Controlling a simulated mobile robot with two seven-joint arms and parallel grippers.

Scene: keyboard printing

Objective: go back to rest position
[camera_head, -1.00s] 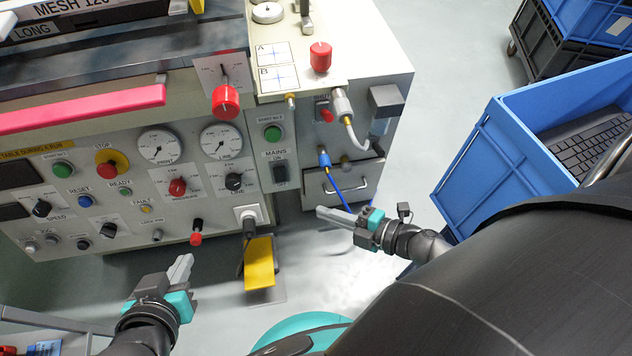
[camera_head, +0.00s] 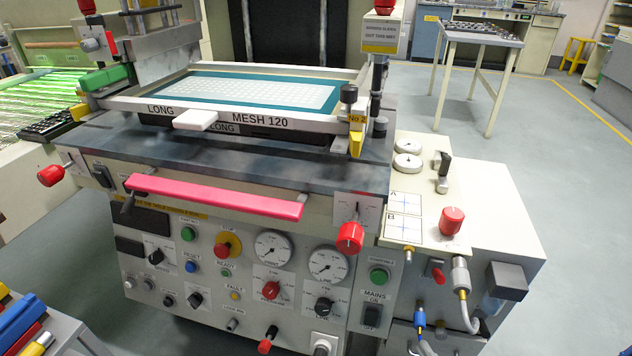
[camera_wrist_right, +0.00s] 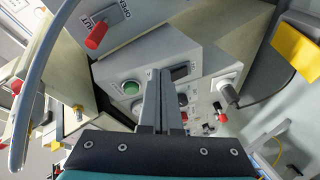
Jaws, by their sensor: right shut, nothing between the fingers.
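My right gripper (camera_wrist_right: 162,75) shows in the right wrist view, its two grey fingers together with nothing between them. They point toward the machine's front panel, where a green button (camera_wrist_right: 132,88) shows just left of the fingers. In the head view, at most a small grey tip shows at the bottom edge below the blue hose fitting (camera_head: 420,318); I cannot be sure it is the gripper. My left gripper is outside the head view. The printing machine (camera_head: 250,250) fills the middle of the head view, with a pink bar (camera_head: 215,198) across its front.
A framed mesh screen (camera_head: 250,92) lies on top of the machine. A red knob (camera_head: 452,220) and hose fittings stick out at its right side. A blue and red item pile (camera_head: 20,325) is at lower left. Grey floor (camera_head: 580,220) on the right is clear.

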